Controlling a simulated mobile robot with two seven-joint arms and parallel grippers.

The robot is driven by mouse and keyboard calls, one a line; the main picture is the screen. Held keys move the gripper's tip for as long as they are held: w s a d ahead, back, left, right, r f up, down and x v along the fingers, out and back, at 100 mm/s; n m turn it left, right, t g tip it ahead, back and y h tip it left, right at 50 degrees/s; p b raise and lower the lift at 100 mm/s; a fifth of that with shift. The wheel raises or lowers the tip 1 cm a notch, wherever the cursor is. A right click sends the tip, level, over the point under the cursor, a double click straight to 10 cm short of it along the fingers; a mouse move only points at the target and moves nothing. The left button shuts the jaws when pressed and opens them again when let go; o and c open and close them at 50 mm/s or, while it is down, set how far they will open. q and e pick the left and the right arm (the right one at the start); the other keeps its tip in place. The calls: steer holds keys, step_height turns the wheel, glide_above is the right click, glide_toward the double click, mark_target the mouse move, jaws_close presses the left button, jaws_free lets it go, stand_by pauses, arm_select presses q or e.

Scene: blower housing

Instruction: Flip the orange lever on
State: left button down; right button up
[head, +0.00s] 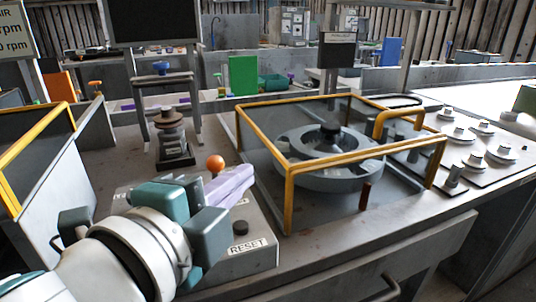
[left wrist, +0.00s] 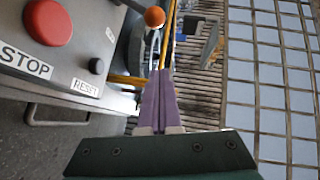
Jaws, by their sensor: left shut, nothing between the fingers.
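The orange lever shows as an orange ball knob (head: 215,162) on the grey control box, behind my left gripper in the head view. In the left wrist view its ball (left wrist: 154,16) is at the top, with part of a metal stem to its left. My left gripper (head: 246,174) has purple fingers and is shut and empty. Its fingertips (left wrist: 162,74) point towards the ball's side of the box, with a visible gap to the ball in the wrist view. In the head view my gripper hides the lever's lower part. My right gripper is not in view.
The control box (head: 262,254) carries a black RESET knob (head: 240,228) and a red STOP button (left wrist: 48,21). A yellow-framed clear guard (head: 289,200) around the grey blower housing (head: 335,178) stands just right of my gripper. A dark post fixture (head: 173,138) stands behind.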

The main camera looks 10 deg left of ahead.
mark_target(218, 172)
arm_select(q)
steer(key=shift+w+a+f, duration=0.25)
steer(key=shift+w+a, duration=0.4)
steer(key=shift+a, duration=0.2)
steer(key=shift+w+a+f, duration=0.25)
steer(key=shift+w+a, duration=0.35)
steer(key=shift+a, duration=0.25)
